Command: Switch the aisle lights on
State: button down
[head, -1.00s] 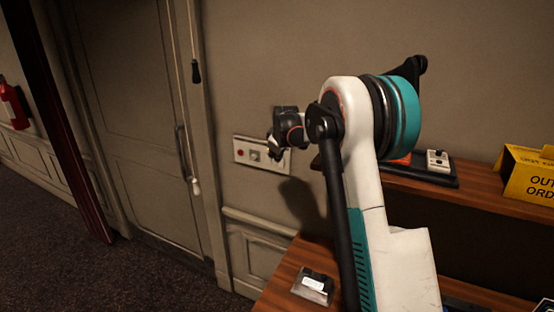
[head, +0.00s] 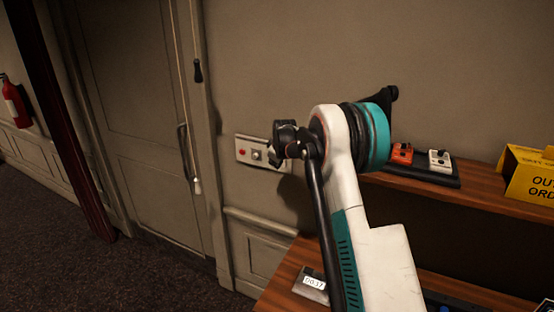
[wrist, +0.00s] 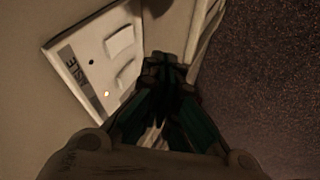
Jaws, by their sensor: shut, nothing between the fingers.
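A pale wall panel (head: 250,157) is beside the door, with a red spot at its left and a grey round or square control near its middle. In the head view my gripper (head: 279,154) covers the panel's right part.
A closed door (head: 140,110) with a handle and a hanging cord (head: 197,72) is to the left. A wooden desk (head: 283,290) is below, with a small display box (head: 312,282).

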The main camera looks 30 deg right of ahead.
jog(key=w+d+f, duration=0.2)
jog(key=w+d, duration=0.1)
jog(key=w, duration=0.1)
jog(key=shift+d+f, duration=0.2)
jog(key=shift+f, duration=0.2)
jog(key=shift+w+d+f, duration=0.15)
jog(key=shift+w+d, duration=0.05)
jog(key=shift+d, duration=0.05)
dwell(0.4)
